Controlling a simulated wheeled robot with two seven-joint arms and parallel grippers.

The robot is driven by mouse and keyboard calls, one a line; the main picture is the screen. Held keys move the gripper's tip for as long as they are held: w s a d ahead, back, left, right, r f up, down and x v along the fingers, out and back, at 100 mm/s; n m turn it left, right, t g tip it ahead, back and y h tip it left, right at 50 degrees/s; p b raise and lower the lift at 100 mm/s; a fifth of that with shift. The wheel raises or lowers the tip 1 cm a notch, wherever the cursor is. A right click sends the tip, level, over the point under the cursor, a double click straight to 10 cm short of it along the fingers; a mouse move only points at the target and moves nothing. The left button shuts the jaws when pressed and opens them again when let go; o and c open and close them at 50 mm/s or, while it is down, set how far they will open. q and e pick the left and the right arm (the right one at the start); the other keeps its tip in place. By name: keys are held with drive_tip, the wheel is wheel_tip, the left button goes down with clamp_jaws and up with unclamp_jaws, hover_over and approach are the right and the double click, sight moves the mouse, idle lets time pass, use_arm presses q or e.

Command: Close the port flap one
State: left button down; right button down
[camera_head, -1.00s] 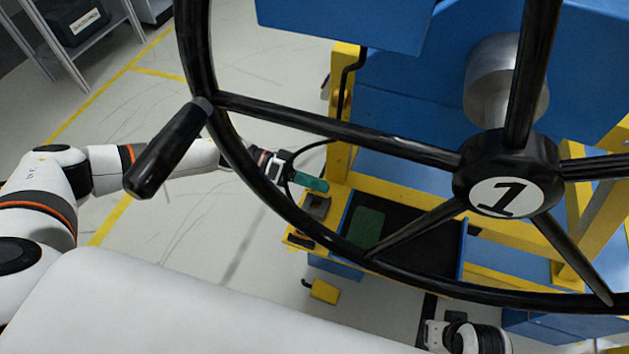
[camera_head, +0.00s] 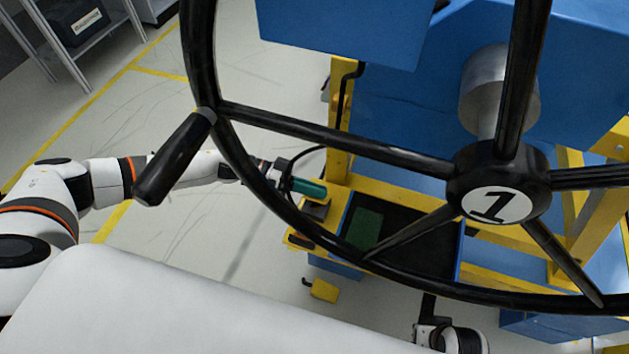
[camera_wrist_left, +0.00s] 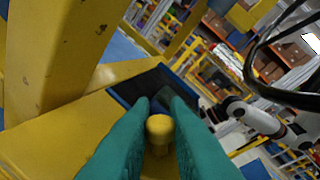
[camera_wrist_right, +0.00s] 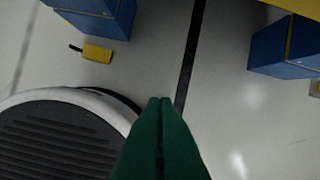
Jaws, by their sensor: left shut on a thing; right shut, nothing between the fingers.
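My left gripper (camera_head: 309,188) has teal fingers and is at the yellow frame's left corner, partly behind the black wheel's rim. In the left wrist view its fingers (camera_wrist_left: 160,108) are shut around a rounded yellow knob (camera_wrist_left: 160,128) above a yellow surface. I cannot tell whether this knob belongs to port flap one, and no part is clearly recognisable as that flap. My right gripper (camera_wrist_right: 160,103) is shut and empty above the floor. In the head view only part of the right wrist shows at the bottom; its fingertips are not clear there.
A large black handwheel (camera_head: 400,243) marked 1 stands in front of the blue and yellow module. Its black handle (camera_head: 173,158) sticks out over my left arm. A dark tray (camera_head: 440,232) with a green piece (camera_head: 365,229) lies right of the left gripper.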

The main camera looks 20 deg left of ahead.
sight(309, 208)
use_arm(q)
drive_tip(key=shift+s+f+m+t, duration=0.2)
drive_tip(key=shift+s+m+t, duration=0.15)
drive_tip(key=shift+m, duration=0.35)
drive_tip(key=shift+s+f+m+h, duration=0.2)
drive_tip(key=shift+m+h, duration=0.1)
drive_tip(key=shift+m, duration=0.1)
drive_tip(key=shift+s+f+m+t, duration=0.1)
drive_tip(key=shift+s+m+t, duration=0.05)
drive_tip(key=shift+m+t, duration=0.15)
drive_tip(key=shift+s+f+m, duration=0.1)
drive_tip(key=shift+f+m, duration=0.05)
drive_tip(key=shift+m, duration=0.25)
drive_tip(key=shift+s+f+m, duration=0.15)
drive_tip(key=shift+f+m, duration=0.15)
drive_tip(key=shift+m, duration=0.3)
drive_tip(key=shift+s+f+m+t+h+b, duration=0.1)
drive_tip(key=shift+f+m+t+h+b, duration=0.15)
drive_tip(key=shift+m, duration=0.25)
drive_tip(key=shift+s+f+m+t+h+b, duration=0.1)
drive_tip(key=shift+m+h+b, duration=0.2)
drive_tip(key=shift+m, duration=0.2)
use_arm(e)
drive_tip(key=shift+w+r, duration=0.15)
drive_tip(key=shift+r, duration=1.1)
